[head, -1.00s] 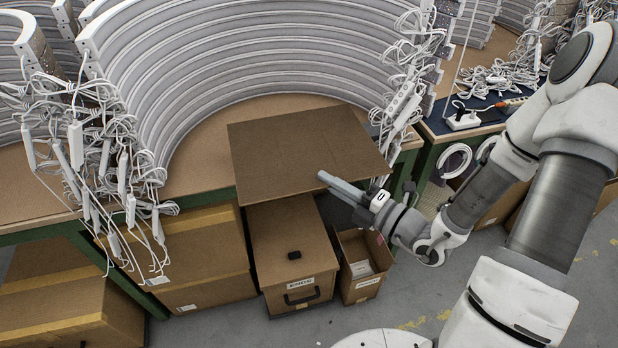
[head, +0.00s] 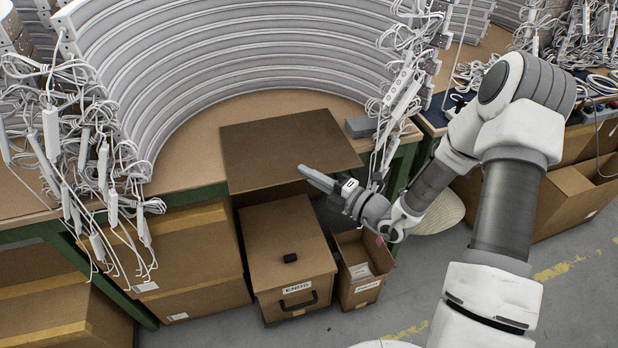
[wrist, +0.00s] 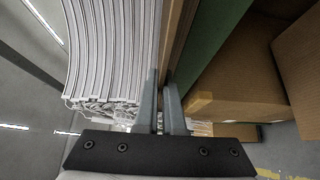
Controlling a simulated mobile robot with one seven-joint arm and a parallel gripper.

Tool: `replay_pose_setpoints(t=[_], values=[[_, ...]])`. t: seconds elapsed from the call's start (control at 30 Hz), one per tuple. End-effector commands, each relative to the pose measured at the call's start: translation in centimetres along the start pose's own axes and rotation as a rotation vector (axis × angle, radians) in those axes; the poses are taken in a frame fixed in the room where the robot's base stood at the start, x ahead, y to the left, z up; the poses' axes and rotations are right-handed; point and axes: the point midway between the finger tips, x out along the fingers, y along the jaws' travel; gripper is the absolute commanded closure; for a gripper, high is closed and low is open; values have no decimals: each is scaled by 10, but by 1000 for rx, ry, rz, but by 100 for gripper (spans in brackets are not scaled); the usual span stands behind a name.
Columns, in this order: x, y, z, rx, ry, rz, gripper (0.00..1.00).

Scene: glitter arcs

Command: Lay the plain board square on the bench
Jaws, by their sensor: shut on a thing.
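The plain board (head: 282,150) is a flat, dark brown panel. In the head view it lies over the front part of the bench (head: 190,155), in the bay inside the curved grey arcs, its near edge covering the bench's front edge. I cannot tell whether its underside touches the bench top. My gripper (head: 308,174) is shut on the board's near edge, right of that edge's middle. In the wrist view my two fingers (wrist: 160,100) close around the board's thin edge (wrist: 172,45), seen nearly edge-on.
Stacked grey arcs (head: 240,60) curve behind the board. White cables (head: 90,160) hang at left, others (head: 400,90) close at right. A grey block (head: 361,126) sits just right of the board. A lidded box (head: 285,250) and an open carton (head: 362,268) stand below.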

Motion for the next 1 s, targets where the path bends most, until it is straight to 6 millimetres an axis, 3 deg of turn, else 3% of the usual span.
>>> replay_pose_setpoints(t=[0.3, 0.5, 0.87, 1.0], values=[[0, -2, 0, 0, 0, 1, 100], [0, -2, 0, -1, 0, 0, 64], [0, 3, 0, -2, 0, 0, 64], [-22, 3, 1, 2, -4, -3, 64]])
